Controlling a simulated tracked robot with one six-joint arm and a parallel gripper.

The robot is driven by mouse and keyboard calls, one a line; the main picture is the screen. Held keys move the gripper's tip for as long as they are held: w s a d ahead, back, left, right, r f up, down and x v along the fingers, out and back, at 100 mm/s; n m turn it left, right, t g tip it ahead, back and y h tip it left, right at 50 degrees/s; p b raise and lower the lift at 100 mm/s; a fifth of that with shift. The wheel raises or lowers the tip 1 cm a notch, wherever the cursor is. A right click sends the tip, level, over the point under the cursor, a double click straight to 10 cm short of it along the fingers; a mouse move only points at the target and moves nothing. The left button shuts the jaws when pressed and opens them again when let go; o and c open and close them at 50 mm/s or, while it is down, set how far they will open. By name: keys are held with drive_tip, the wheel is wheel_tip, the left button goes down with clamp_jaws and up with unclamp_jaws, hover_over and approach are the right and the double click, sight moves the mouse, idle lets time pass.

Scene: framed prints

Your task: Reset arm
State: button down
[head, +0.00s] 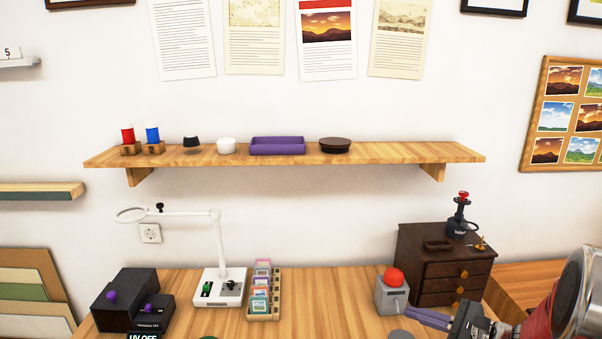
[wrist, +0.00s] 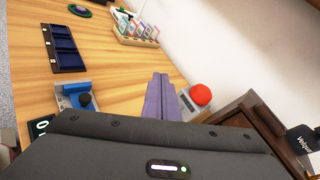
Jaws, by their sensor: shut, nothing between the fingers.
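My gripper (head: 408,311) reaches in from the lower right of the head view, low over the workbench (head: 340,305). Its purple fingers are shut together with nothing between them. They also show in the wrist view (wrist: 158,80), pointing away over the wooden bench top. In the head view the fingertips overlap the lower front of a grey box (head: 391,297) with a red dome button (head: 394,277). I cannot tell whether they touch it. In the wrist view the red button (wrist: 201,95) sits just right of the fingers.
A dark drawer cabinet (head: 420,270) with a burner-like device (head: 461,220) stands right of the button box. A slide rack (head: 276,300), magnifier lamp (head: 221,285) and black UV box (head: 125,300) stand to the left. A blue tray (wrist: 64,48) lies on the bench. A shelf (head: 380,155) hangs above.

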drive_tip(key=s+a+r+n+g+h, duration=0.1)
drive_tip(key=s+a+r+n+g, duration=0.3)
drive_tip(key=s+a+n, duration=0.3)
drive_tip(key=s+a+r+n+g+h, duration=0.1)
drive_tip(key=s+a+r+n+g, duration=0.25)
drive_tip(key=s+a, duration=0.45)
drive_tip(key=s+d+r+n+t+h, duration=0.1)
drive_tip(key=s+r+n+t+h, duration=0.1)
drive_tip(key=s+r+n+h, duration=0.3)
drive_tip(key=s+n+h, duration=0.3)
drive_tip(key=s+n, duration=0.4)
drive_tip(key=s, duration=0.1)
drive_tip(key=shift+r, duration=0.15)
drive_tip(key=shift+s+a+t, duration=0.1)
drive_tip(key=shift+t, duration=0.15)
